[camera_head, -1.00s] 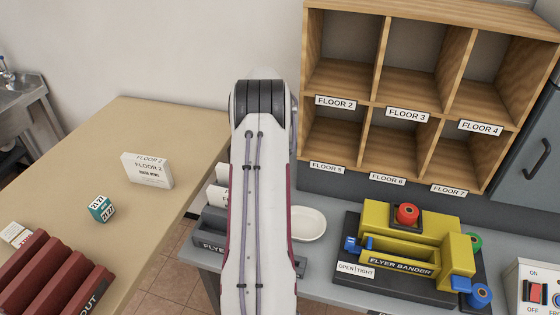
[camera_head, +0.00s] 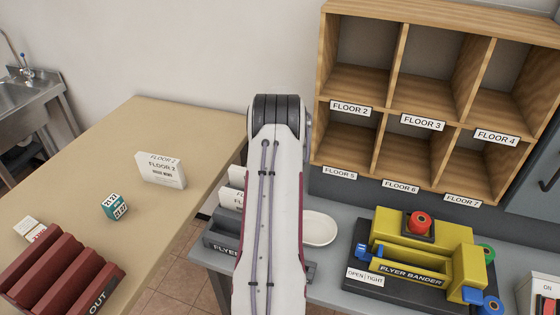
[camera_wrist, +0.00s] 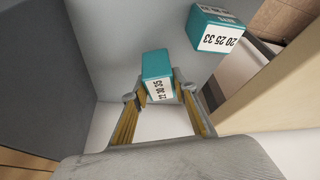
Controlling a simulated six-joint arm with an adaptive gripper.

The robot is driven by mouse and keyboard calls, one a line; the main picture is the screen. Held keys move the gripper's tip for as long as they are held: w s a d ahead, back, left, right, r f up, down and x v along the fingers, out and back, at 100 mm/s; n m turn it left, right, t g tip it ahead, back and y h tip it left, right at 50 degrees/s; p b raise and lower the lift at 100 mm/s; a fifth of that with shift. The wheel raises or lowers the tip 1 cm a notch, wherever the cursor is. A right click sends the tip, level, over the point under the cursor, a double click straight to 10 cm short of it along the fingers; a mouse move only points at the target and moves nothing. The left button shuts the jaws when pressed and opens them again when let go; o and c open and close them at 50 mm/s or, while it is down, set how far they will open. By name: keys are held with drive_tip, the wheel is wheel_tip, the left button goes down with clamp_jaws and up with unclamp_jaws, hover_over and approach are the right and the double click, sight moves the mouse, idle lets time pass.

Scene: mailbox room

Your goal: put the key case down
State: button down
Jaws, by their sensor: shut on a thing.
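In the wrist view my gripper (camera_wrist: 160,89) is shut on a small teal case (camera_wrist: 156,64) with a white numbered label; I take this as the key case. A second teal case (camera_wrist: 213,30) with a white label reading 20 25 33 is at the upper right, apart from the held one. A grey surface (camera_wrist: 120,45) shows behind them; I cannot tell whether the held case touches it. In the head view my arm hides the gripper and the held case.
A teal numbered cube (camera_head: 115,207), a white card block (camera_head: 160,170) and a dark red rack (camera_head: 60,275) are on the tan table (camera_head: 200,120). A white dish (camera_head: 320,229) and the yellow flyer bander (camera_head: 420,240) stand on the grey bench, below wooden pigeonholes (camera_head: 425,100).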

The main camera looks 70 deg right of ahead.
drive_tip(key=shift+f, duration=1.1)
drive_tip(key=shift+f, duration=0.1)
drive_tip(key=c, duration=1.6)
unclamp_jaws()
drive_tip(key=shift+v, duration=6.1)
drive_tip(key=shift+w, duration=0.1)
